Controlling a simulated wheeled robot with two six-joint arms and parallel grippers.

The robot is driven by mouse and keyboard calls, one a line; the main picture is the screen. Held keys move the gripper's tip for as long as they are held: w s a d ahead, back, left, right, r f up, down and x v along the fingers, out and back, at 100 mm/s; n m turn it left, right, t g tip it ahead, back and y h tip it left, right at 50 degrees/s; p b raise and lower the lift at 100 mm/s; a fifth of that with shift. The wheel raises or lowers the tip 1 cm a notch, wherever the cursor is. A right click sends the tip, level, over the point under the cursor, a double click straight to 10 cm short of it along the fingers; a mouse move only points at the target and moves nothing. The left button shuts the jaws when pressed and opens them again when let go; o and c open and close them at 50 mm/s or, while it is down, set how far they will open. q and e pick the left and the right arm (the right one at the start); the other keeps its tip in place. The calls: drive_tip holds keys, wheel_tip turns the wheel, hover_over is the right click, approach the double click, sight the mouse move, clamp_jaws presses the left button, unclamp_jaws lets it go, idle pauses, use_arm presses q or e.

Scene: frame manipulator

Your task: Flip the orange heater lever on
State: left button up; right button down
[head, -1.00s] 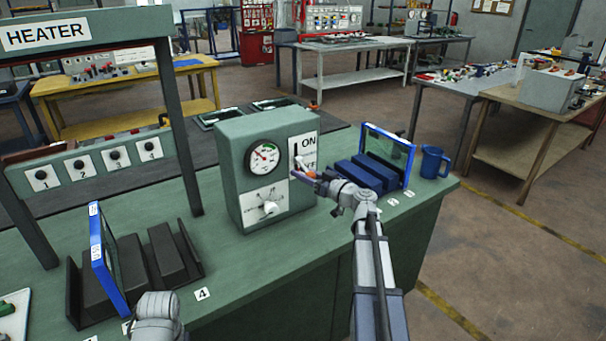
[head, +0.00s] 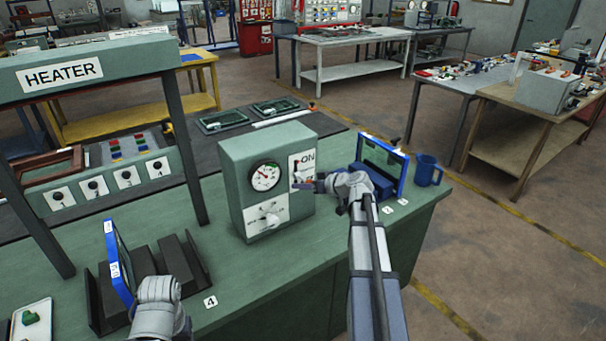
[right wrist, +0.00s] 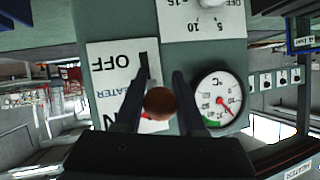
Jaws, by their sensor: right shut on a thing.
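The green heater box (head: 235,180) stands on the bench with a white ON/OFF plate (head: 308,162) on its right-hand face. My right gripper (head: 308,184) is at that plate. In the right wrist view, the plate (right wrist: 105,65) appears upside down, with OFF at the top and the ON end partly hidden at the bottom. The orange-brown lever knob (right wrist: 160,103) sits between the fingers of my right gripper (right wrist: 160,88), which are shut on it. The knob appears nearer the ON end, but its exact setting is unclear. My left gripper's fingers do not show.
The box front has a round gauge (head: 265,176) and a dial (head: 271,220). A blue-framed panel (head: 402,174) and a blue mug (head: 428,170) stand on the right. The black rack (head: 178,258) is at lower left. The HEATER sign frame (head: 130,62) rises at left.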

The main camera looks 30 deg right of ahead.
sight(310, 180)
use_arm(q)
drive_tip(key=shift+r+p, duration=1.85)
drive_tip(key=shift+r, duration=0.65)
use_arm(e)
drive_tip(key=shift+r+m+g, duration=0.3)
drive_tip(key=shift+r+g, duration=0.25)
drive_tip(key=shift+g, duration=0.65)
drive_tip(key=c, duration=0.5)
unclamp_jaws()
use_arm(q)
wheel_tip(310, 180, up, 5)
drive_tip(key=p, duration=0.4)
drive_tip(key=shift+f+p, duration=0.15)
drive_tip(key=shift+p, duration=0.25)
use_arm(e)
drive_tip(key=v, duration=0.7)
drive_tip(key=shift+s+r, duration=0.3)
drive_tip(key=shift+s, duration=0.05)
